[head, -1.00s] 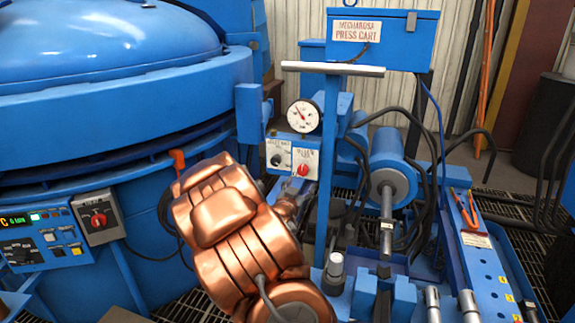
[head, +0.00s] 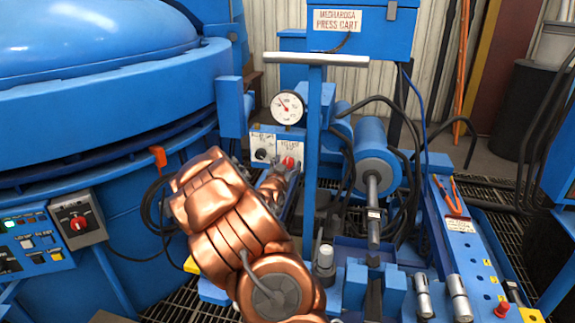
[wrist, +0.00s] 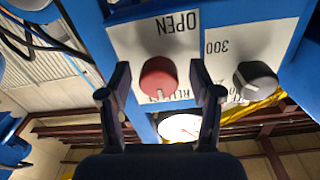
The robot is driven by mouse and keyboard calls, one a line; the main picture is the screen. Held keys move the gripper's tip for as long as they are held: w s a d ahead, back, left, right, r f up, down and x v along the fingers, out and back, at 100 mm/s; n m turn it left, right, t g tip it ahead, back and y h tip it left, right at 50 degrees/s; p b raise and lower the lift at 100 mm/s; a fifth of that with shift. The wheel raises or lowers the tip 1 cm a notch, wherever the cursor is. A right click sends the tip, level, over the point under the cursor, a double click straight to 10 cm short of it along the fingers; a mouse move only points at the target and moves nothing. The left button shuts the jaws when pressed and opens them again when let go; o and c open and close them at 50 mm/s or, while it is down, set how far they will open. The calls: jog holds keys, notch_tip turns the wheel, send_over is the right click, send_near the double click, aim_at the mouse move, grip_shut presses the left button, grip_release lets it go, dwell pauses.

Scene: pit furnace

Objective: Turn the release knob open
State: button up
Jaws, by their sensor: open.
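The red release knob (head: 289,162) sits on a white plate on the blue press cart. In the wrist view the red knob (wrist: 158,78) appears upside down, with the word OPEN above it. A pale mark on the knob points down in the picture, away from OPEN. My gripper (wrist: 159,76) is open, with one dark finger on each side of the knob and visible gaps between. I cannot tell how far the fingertips are from the plate. In the head view my copper arm reaches to the panel, and the gripper (head: 276,178) is partly hidden.
A black knob (wrist: 255,82) on its own white plate is close beside one finger. A dial gauge (head: 287,107) is above the panel. A blue upright post with a grey bar (head: 315,60) stands right of my gripper. The blue furnace (head: 110,105) is at left.

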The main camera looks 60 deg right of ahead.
jog(key=shift+d, duration=0.15)
jog(key=shift+c, duration=0.3)
jog(key=c, duration=1.1)
